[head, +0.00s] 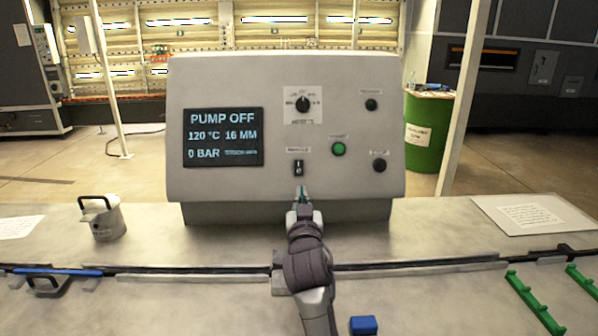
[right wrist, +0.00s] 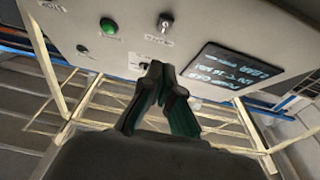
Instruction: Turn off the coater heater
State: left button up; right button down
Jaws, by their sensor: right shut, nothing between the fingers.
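The grey control panel (head: 230,90) stands on the bench. Its screen (head: 223,137) reads PUMP OFF, 120 °C, 16 MM and 0 BAR; it shows tilted in the right wrist view (right wrist: 233,72). In the right wrist view the fingers (right wrist: 158,75) partly cover the dial area. The left gripper is not seen.
A grey handled container (head: 102,218) stands left on the bench. A blue block (head: 363,325) and green rails (head: 535,303) lie at the front. A green drum (head: 428,130) stands behind.

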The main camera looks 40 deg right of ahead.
jog(key=p, duration=0.3)
send_near(299, 167)
notch_tip(299, 167, up, 3)
jog(key=w+d, duration=0.2)
jog(key=shift+w+d+f, duration=0.65)
jog(key=shift+w+f, duration=0.05)
jog(key=shift+w, duration=0.25)
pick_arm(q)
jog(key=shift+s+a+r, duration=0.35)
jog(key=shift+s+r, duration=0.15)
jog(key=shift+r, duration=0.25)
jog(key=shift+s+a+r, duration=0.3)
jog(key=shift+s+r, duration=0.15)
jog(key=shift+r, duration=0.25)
pick_arm(e)
jog(key=shift+w+d+f, duration=0.25)
jog(key=shift+w+f, duration=0.15)
